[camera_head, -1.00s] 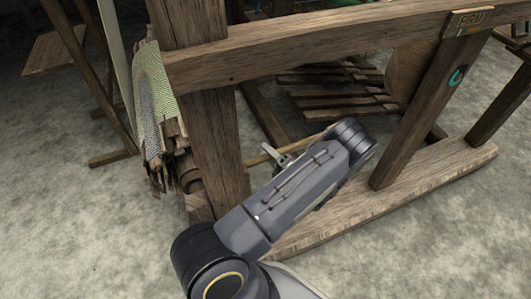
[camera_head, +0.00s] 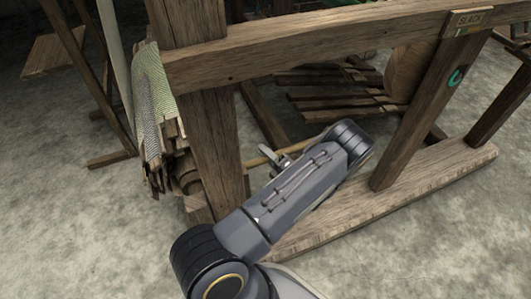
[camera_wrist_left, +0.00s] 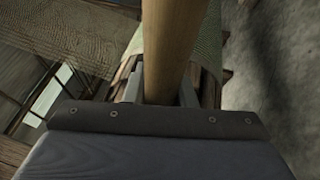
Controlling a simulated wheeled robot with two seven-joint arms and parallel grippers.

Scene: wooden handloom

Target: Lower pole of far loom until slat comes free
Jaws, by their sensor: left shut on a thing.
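The pole (camera_head: 262,159) is a pale wooden rod low inside the loom frame; my arm covers much of it. In the left wrist view the pole (camera_wrist_left: 174,45) runs away from me between the fingers. My left gripper (camera_head: 281,160) is shut on it; its grey fingers (camera_wrist_left: 160,92) sit on both sides of the pole. The loom (camera_head: 320,40) is a heavy dark wooden frame. A cloth roll with ragged wooden slats (camera_head: 158,165) hangs by its left post. I cannot tell which slat is the task's. My right gripper is out of view.
The loom's post (camera_head: 225,150) stands close left of my forearm, and its floor beam (camera_head: 350,215) lies under the arm. Several treadle-like boards (camera_head: 340,105) lie behind. The concrete floor (camera_head: 430,245) in front is clear.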

